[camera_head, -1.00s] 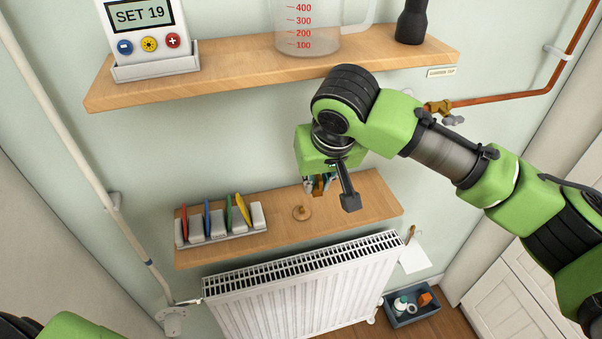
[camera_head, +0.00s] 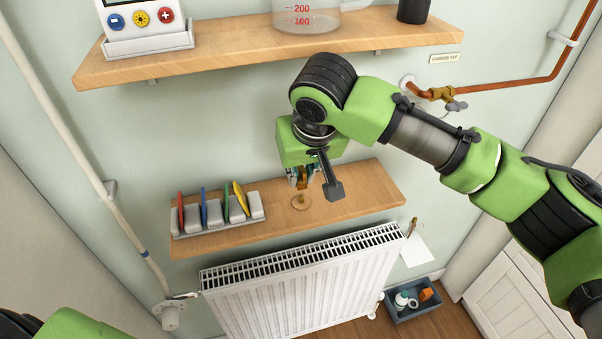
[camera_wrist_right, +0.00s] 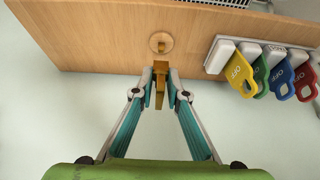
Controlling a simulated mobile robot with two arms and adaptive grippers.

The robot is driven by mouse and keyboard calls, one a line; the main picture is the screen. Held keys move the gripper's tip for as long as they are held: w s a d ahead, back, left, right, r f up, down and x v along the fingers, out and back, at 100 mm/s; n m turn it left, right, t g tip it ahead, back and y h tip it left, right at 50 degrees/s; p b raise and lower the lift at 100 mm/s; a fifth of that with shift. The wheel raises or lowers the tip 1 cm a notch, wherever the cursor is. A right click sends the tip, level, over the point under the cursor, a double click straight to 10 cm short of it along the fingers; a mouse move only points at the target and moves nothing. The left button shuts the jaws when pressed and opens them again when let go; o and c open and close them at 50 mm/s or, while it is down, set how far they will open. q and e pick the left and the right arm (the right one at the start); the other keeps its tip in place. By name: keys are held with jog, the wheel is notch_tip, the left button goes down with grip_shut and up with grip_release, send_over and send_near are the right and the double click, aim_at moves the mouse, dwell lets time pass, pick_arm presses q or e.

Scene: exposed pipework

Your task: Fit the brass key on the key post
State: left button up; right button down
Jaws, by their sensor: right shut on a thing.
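My right gripper (camera_head: 303,180) is shut on the brass key (camera_wrist_right: 160,85) and holds it over the lower wooden shelf. In the right wrist view the key sits between the two fingertips (camera_wrist_right: 160,78), just short of the key post. The key post (camera_wrist_right: 161,43) is a small peg on a round wooden base; in the head view its base (camera_head: 300,203) shows below the gripper. Whether the key touches the post cannot be told. Part of my left arm shows at the lower left corner; its gripper is out of view.
A grey rack (camera_head: 219,224) with red, blue, green and yellow tags stands left of the post on the lower shelf (camera_head: 365,195). An upper shelf (camera_head: 235,47) holds a display unit and a jug. A white radiator (camera_head: 300,280) is below. The shelf's right end is clear.

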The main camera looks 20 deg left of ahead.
jog(key=shift+f+b, duration=0.85)
jog(key=shift+f, duration=0.05)
jog(key=shift+f+b, duration=0.3)
jog(key=shift+f, duration=0.9)
jog(key=c, duration=1.9)
grip_release()
